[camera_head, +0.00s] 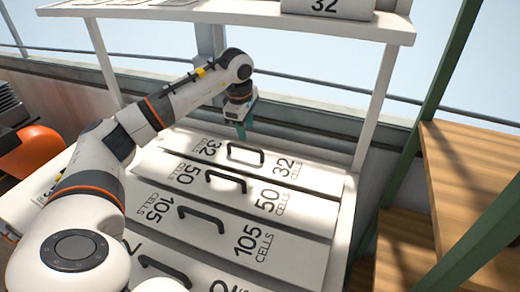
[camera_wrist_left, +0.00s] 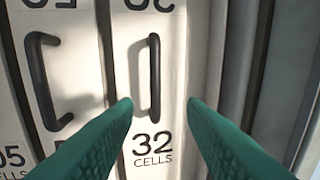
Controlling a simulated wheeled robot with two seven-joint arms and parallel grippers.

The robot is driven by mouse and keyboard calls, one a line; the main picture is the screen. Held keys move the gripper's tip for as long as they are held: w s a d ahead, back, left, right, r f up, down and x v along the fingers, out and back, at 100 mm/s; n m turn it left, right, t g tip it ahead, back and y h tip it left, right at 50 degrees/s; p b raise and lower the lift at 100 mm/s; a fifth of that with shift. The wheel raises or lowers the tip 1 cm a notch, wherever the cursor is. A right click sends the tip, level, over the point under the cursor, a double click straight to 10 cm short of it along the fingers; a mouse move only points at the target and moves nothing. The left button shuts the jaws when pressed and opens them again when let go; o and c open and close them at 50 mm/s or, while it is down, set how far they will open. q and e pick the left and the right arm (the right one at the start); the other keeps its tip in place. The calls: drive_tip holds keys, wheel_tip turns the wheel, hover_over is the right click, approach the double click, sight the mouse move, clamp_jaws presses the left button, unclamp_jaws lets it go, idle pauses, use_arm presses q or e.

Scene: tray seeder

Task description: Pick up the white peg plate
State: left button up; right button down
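Several white peg plates with black handles lie in a row on a white rack. The farthest, the 32-cell plate (camera_head: 212,150), also shows in the left wrist view (camera_wrist_left: 176,75), with its black handle (camera_wrist_left: 154,78). My left gripper (camera_head: 241,132) is above the far edge of this plate, close to its handle. In the left wrist view its green fingers (camera_wrist_left: 160,103) are apart, with the handle between them in the picture and nothing held. How high the fingertips are above the plate is hard to tell. My right gripper is not in view.
The 50-cell plate (camera_head: 298,207) and 105-cell plate (camera_head: 290,246) lie nearer than the 32-cell plate. A white upper shelf (camera_head: 240,14) and its post (camera_head: 375,100) stand close by. Wooden shelving with green posts (camera_head: 440,85) is at right, an orange object (camera_head: 35,150) at left.

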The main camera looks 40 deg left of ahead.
sight(244, 147)
use_arm(q)
drive_tip(key=f, duration=0.4)
drive_tip(key=a+f, duration=0.1)
drive_tip(key=f, duration=0.1)
drive_tip(key=shift+w+a+f+p, duration=0.1)
drive_tip(key=shift+w+f+p, duration=0.05)
drive_tip(key=shift+f+p, duration=0.2)
drive_tip(key=shift+f, duration=0.2)
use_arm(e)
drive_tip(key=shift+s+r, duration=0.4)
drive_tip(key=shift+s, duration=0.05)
use_arm(q)
drive_tip(key=shift+c, duration=0.6)
clamp_jaws()
drive_tip(key=shift+w+r, duration=0.1)
drive_tip(key=shift+r, duration=0.05)
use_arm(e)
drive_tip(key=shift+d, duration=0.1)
